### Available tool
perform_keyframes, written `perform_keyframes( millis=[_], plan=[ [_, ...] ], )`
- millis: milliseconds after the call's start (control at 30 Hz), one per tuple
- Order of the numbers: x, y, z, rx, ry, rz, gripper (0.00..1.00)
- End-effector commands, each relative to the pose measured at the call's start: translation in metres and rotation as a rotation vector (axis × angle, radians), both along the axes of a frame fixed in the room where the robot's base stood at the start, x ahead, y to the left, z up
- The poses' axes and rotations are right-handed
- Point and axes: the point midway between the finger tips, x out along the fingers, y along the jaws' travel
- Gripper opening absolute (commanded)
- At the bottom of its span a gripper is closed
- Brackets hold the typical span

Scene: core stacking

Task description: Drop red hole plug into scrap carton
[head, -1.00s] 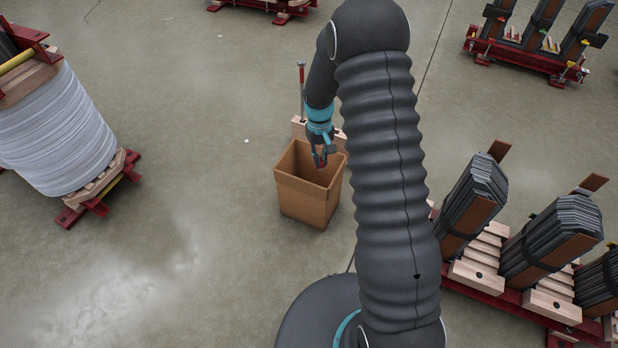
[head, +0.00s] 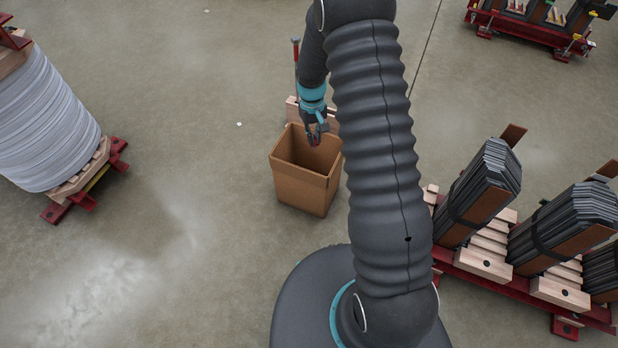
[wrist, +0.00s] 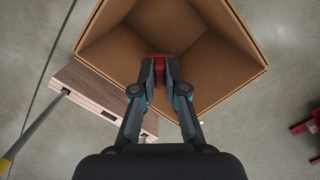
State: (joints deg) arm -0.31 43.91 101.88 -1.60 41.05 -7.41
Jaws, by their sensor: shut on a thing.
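The scrap carton (head: 304,186) is an open brown cardboard box standing on the floor. In the wrist view its open top and inner walls (wrist: 215,62) lie below my gripper. My gripper (head: 314,139) points down over the carton's opening, toward the back right side. In the wrist view, my gripper (wrist: 160,75) is shut on the red hole plug (wrist: 157,56), which shows as a red edge at the fingertips. The plug is also a small red spot in the head view (head: 315,143). Part of the plug is hidden by the fingers.
A wooden block (head: 291,108) with an upright, red-topped rod (head: 295,50) stands just behind the carton. Racks of dark laminated cores (head: 480,190) stand at right. A large white coil (head: 45,130) sits on a stand at left.

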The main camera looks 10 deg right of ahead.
Motion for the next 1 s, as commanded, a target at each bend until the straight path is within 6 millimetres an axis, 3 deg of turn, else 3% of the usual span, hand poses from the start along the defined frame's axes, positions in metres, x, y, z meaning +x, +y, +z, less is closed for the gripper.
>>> perform_keyframes(
  millis=[100, 367, 400, 500, 533, 833, 1000],
  plan=[
    [0.0, 0.001, -0.009, 0.0, 0.0, 0.002, 0.0],
    [0.0, 0.001, -0.01, 0.0, 0.0, 0.002, 0.0],
    [0.0, 0.001, -0.01, 0.0, 0.0, 0.002, 0.14],
    [0.0, 0.001, -0.01, 0.0, 0.0, 0.002, 0.39],
    [0.0, 0.001, -0.01, 0.0, 0.0, 0.002, 0.41],
    [0.0, 0.001, -0.009, 0.0, 0.0, 0.002, 0.41],
    [0.003, 0.002, 0.006, 0.0, -0.002, 0.002, 0.41]
  ],
)
